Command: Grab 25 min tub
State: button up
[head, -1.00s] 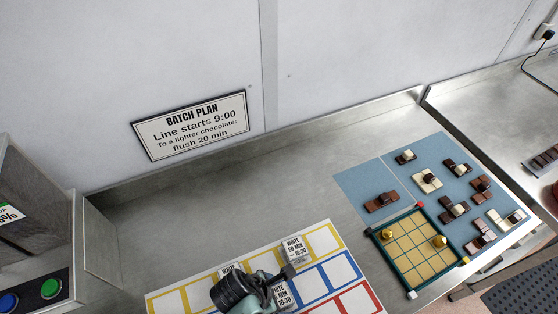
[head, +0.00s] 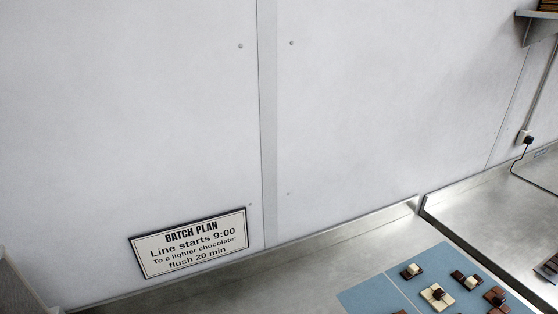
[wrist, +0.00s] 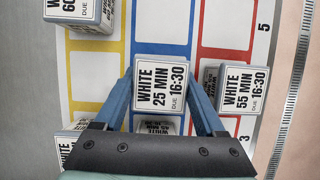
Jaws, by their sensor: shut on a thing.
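The white 25 min tub (wrist: 158,92), labelled "WHITE 25 MIN DUE 16:30", stands between the blue fingers of my gripper (wrist: 160,85) in the wrist view. My gripper is shut on it, with one finger at each side. The tub is over the blue-outlined column of the board (wrist: 160,48). I cannot tell whether it is lifted or resting on the board. The head view does not show the tub or my gripper.
In the wrist view, a "WHITE 55 MIN" tub (wrist: 240,88) stands close to the right finger. Another tub (wrist: 85,12) is at upper left, and more are partly hidden below.

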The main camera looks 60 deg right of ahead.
notch_tip(320, 180, up, 17)
jog(key=p, duration=0.8)
jog(key=shift+f, duration=0.15)
